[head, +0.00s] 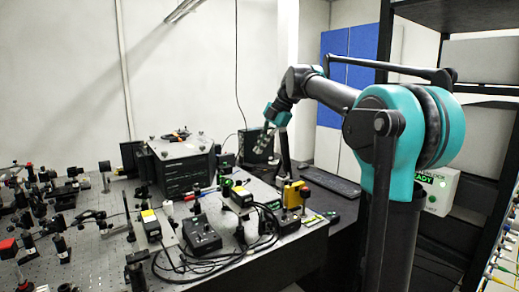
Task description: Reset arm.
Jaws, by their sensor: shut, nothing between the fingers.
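My arm (330,92) reaches out from the right over the bench, with a large teal joint in the foreground. Its forearm slopes to the left and the wrist bends down. My gripper (263,147) hangs at the end below a teal wrist part, pointing down. It is shut and holds nothing. It is small in the picture, in front of a dark box at the back of the bench. I cannot tell how high it is above the bench.
The optical bench (95,268) carries many small mounts and cables. A black box (182,167) stands left of my gripper, and a control box (202,236) with cables lies in front. A keyboard (331,183) lies at the back. A dark shelf rack (455,15) stands close at right.

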